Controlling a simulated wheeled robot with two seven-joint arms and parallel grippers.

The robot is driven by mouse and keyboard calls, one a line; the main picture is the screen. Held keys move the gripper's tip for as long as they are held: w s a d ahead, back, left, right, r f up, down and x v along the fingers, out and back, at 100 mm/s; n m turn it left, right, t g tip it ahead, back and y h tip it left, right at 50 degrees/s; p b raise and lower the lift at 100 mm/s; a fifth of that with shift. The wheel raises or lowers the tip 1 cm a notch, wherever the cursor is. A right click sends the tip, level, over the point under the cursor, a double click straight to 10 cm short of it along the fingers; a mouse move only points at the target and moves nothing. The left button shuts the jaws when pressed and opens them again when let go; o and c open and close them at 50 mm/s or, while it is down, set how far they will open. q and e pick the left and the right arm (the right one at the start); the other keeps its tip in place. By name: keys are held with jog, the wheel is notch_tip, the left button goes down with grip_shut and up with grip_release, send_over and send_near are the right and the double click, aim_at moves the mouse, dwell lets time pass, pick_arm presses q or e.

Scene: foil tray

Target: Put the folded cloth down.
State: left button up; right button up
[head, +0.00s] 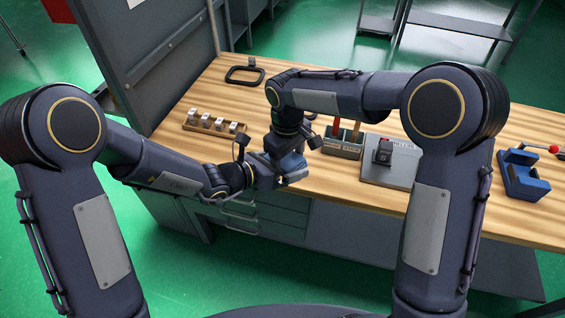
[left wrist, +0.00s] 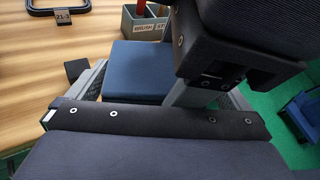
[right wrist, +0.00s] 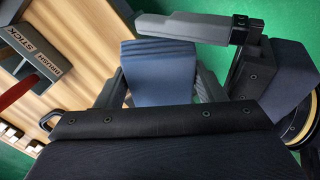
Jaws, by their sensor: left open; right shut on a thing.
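The folded cloth is a blue layered block (head: 291,163) above the front edge of the wooden bench, where my two grippers meet. My right gripper (right wrist: 162,88) is shut on the cloth, which shows between its fingers in the right wrist view (right wrist: 158,70). My left gripper (left wrist: 135,85) is open, its fingers on either side of the cloth (left wrist: 135,68). I cannot tell whether they touch it. In the head view the arms partly hide the cloth and both sets of fingertips.
On the bench (head: 205,90) are a rack of small blocks (head: 213,125), a black loop frame (head: 244,75), a labelled bin (head: 342,145) with a red-handled tool, a grey plate (head: 398,175) with a black block, and a blue holder (head: 523,178). Bare wood lies behind the grippers.

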pick_arm(q)
jog(key=c, duration=0.7)
pick_arm(e)
jog(key=o, duration=1.3)
jog(key=shift+c, duration=0.2)
jog(key=shift+o, duration=0.5)
jog(key=shift+a, duration=0.1)
